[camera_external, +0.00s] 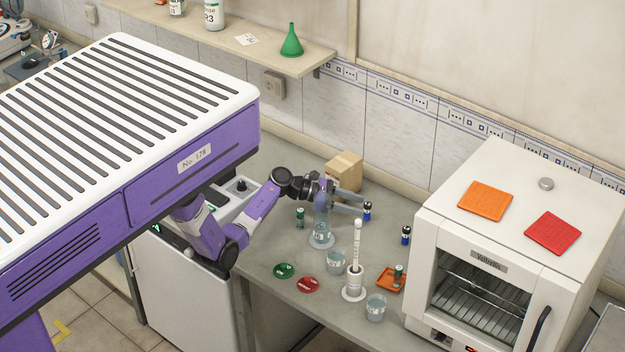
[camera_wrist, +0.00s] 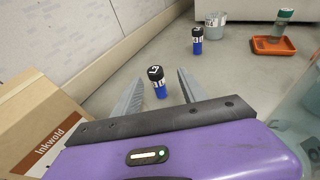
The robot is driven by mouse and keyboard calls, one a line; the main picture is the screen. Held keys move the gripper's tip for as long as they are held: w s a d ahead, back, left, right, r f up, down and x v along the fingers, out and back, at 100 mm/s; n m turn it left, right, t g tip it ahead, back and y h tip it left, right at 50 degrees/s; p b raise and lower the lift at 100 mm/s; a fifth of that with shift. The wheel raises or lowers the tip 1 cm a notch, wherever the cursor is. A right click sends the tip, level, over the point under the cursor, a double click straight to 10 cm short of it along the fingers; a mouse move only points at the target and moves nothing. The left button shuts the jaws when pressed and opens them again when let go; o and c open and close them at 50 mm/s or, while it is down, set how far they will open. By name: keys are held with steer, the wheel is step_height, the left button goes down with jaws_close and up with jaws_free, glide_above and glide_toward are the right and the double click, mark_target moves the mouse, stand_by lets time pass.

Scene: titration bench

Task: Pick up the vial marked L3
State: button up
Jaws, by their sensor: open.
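A blue vial with a black cap (camera_wrist: 157,82) stands upright on the bench between the spread fingers of my gripper (camera_wrist: 158,84), nearer their tips, with a gap on both sides. White marking shows on its cap, but I cannot read it surely as L3. In the external view this vial (camera_external: 367,211) stands just off the fingertips of my gripper (camera_external: 354,203), which is open and empty. A second blue vial (camera_external: 405,235) stands upright farther right, and it also shows in the wrist view (camera_wrist: 197,40); its label is too small to read.
A cardboard box (camera_external: 344,172) stands close behind my gripper, by the wall. A glass bottle (camera_external: 321,232), beakers (camera_external: 336,262) and a cylinder (camera_external: 357,245) stand in front. An orange tray (camera_wrist: 273,47) holds a green vial (camera_wrist: 281,24). The oven (camera_external: 480,285) stands to the right.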

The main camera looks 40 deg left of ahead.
steer(key=x, duration=0.7)
steer(key=shift+w+r, duration=0.1)
steer(key=shift+w, duration=0.3)
jaws_close()
